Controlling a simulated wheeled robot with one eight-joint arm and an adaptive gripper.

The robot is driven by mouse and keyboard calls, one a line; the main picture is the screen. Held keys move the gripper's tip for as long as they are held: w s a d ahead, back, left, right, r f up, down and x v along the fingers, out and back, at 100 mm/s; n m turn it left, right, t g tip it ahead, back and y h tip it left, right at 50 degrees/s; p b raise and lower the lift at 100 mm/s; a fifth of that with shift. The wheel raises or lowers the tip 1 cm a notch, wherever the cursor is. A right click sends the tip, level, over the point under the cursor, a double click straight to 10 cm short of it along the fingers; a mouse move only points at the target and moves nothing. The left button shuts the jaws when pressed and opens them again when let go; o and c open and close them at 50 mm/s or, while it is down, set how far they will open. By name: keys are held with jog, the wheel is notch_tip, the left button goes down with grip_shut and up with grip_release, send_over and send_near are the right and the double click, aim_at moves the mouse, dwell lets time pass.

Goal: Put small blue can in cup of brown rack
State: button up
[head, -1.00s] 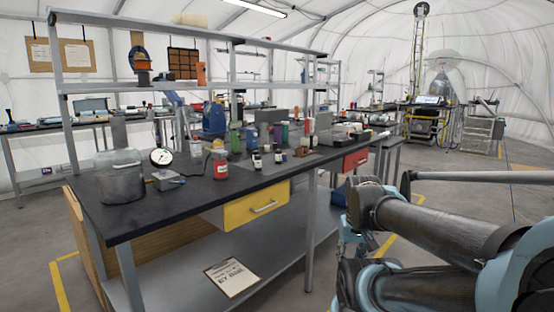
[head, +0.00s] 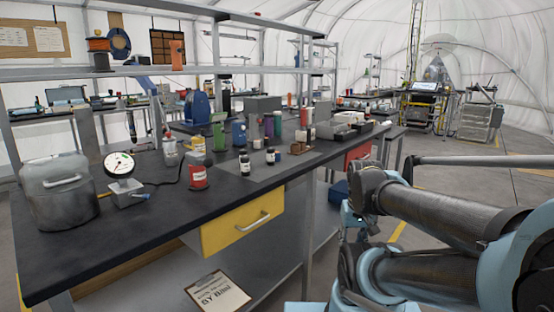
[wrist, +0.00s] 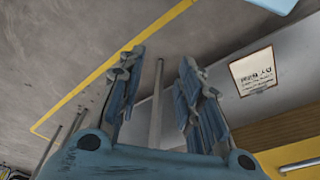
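A small dark blue can (head: 278,157) appears to stand on the black bench top, just left of a low brown rack (head: 298,149) in the head view. Both are small in the picture, and the rack's cups are hard to make out. My gripper (wrist: 160,82) is open and empty in the wrist view, pointing over the floor and the bench's lower part. In the head view my arm is folded at the right, beside the bench and apart from the can and the rack.
A yellow drawer (head: 243,222) faces me. Shelves (head: 190,72) overhang the back. Floor at the right is clear.

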jog(key=w+a+r+n+g+y, duration=0.1)
jog(key=w+a+r+n+y, duration=0.25)
jog(key=w+r, duration=0.35)
jog(key=w+a+r+n+y, duration=0.2)
jog(key=w+a+r+n, duration=0.2)
jog(key=w+r, duration=0.4)
jog(key=w+r+n+y, duration=0.3)
jog(key=w+r+n, duration=0.2)
jog(key=w, duration=0.7)
jog(key=w+r+n+y, duration=0.4)
jog(key=w+r+n, duration=0.1)
jog(key=w, duration=0.7)
send_near(277, 156)
jog(key=w+a, duration=0.2)
jog(key=a, duration=0.1)
jog(key=shift+a+m, duration=0.1)
jog(key=shift+m, duration=0.15)
jog(key=shift+f+x, duration=0.2)
jog(key=shift+x, duration=1.15)
jog(key=shift+f+x, duration=0.15)
jog(key=shift+x, duration=1.2)
jog(key=shift+w+d, duration=0.1)
jog(key=shift+d, duration=0.1)
jog(key=shift+c, duration=0.6)
